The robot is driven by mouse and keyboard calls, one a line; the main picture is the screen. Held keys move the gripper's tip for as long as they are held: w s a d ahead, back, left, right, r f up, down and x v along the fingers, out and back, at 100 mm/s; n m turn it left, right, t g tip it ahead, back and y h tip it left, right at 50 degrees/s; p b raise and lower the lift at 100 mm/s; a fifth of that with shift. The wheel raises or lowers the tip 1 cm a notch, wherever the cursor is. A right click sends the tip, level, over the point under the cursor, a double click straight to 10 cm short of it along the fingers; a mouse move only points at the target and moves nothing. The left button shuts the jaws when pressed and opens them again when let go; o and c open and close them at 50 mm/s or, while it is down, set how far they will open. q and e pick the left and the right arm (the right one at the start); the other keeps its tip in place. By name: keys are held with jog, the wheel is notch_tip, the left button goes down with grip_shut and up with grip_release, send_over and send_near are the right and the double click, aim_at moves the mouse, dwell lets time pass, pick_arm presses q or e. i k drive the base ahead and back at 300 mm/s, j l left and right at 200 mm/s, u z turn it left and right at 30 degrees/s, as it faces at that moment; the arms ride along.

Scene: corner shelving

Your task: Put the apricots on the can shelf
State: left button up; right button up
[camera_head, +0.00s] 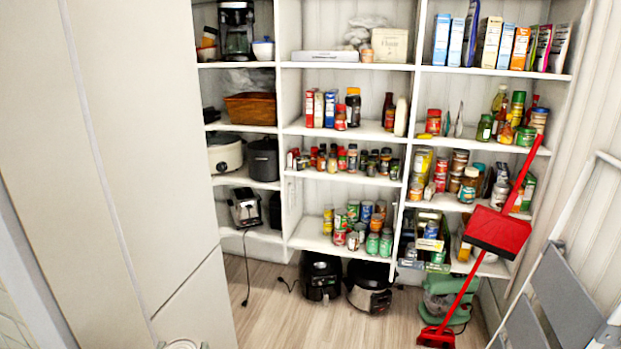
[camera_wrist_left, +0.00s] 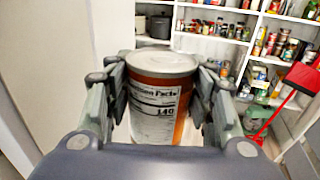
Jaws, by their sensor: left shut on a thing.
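In the left wrist view my left gripper (camera_wrist_left: 160,108) is shut on an orange can (camera_wrist_left: 158,98) with a pale top and a white nutrition label, likely the apricots. The can is upright between the fingers. A shelf holding cans (camera_head: 309,234) is low in the middle bay in the head view, with several cans grouped at its centre and right. Its left end is bare. The held can is well away from the shelving. My right gripper is not in view.
A red dustpan (camera_head: 497,232) and broom lean across the right bay. A grey stepladder (camera_head: 568,290) stands at the right. A black appliance (camera_head: 320,276) and a cooker (camera_head: 369,289) sit on the floor below the can shelf. The floor in front is clear.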

aim_at(307, 241)
jog(key=i+l, duration=0.3)
jog(key=i, duration=0.15)
jog(key=i+l, duration=0.6)
jog(key=i, duration=1.7)
jog(key=i+j, duration=0.4)
jog(key=j, duration=0.2)
